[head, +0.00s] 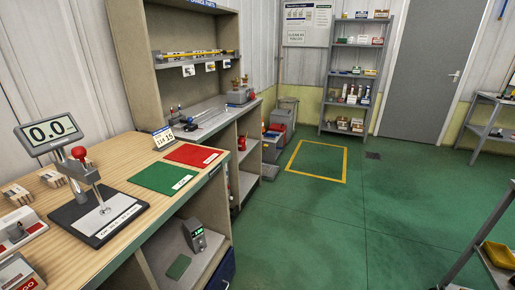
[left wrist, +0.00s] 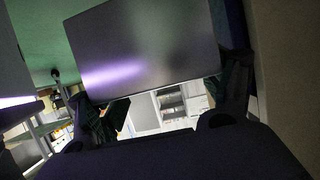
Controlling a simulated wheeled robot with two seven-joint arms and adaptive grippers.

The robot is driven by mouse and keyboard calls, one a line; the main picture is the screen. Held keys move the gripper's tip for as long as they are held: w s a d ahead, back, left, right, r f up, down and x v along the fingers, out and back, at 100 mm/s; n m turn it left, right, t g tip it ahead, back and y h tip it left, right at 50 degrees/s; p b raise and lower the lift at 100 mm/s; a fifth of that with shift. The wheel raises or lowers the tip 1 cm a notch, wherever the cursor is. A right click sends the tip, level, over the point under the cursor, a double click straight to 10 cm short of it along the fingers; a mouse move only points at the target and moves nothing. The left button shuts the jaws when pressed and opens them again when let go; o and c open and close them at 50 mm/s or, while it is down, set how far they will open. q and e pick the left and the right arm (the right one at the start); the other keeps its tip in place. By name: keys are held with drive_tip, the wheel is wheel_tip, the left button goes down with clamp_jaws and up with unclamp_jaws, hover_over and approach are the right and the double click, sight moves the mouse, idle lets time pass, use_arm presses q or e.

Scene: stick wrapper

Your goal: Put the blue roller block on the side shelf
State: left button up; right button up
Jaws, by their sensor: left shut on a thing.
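My left gripper (left wrist: 164,95) shows only in the left wrist view, its two dark fingers shut on a dark block (left wrist: 145,55). The block has a broad flat grey face with a bluish-violet sheen and fills much of the upper middle. Its true colour is hard to tell in this light, so I cannot confirm that it is the blue roller block. No blue roller block shows in the head view. An open shelf (head: 165,268) lies under the bench top, holding a small grey device with a green display (head: 194,235) and a green pad (head: 179,267).
The wooden bench (head: 118,160) carries a press stand (head: 95,208), a green mat (head: 165,177) and a red mat (head: 193,155). A blue bin (head: 222,271) sits low at the bench's end. A rack (head: 353,75) stands at the back. The green floor (head: 310,235) is open.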

use_arm(q)
drive_tip(key=shift+w+d+r, duration=0.15)
drive_tip(key=shift+w+d, duration=0.05)
drive_tip(key=shift+w+d+r, duration=0.2)
drive_tip(key=shift+w+d, duration=0.65)
drive_tip(key=shift+w, duration=0.1)
drive_tip(key=w+d+r+b, duration=0.5)
drive_tip(key=w+d+r, duration=1.1)
drive_tip(key=w+r, duration=0.25)
wheel_tip(320, 180, up, 27)
drive_tip(key=w+a+n+y+b, duration=0.1)
drive_tip(key=w+a+b, duration=0.1)
drive_tip(key=b, duration=0.3)
drive_tip(key=shift+a+r+t, duration=0.15)
drive_tip(key=shift+a+t, duration=0.25)
use_arm(e)
drive_tip(key=w+a+f+t+y, duration=0.2)
drive_tip(key=a+f+t, duration=0.1)
drive_tip(key=a, duration=0.1)
drive_tip(key=shift+a+f+m, duration=0.15)
drive_tip(key=shift+f+m, duration=0.15)
drive_tip(key=shift+f, duration=0.1)
use_arm(q)
drive_tip(key=shift+w, duration=0.1)
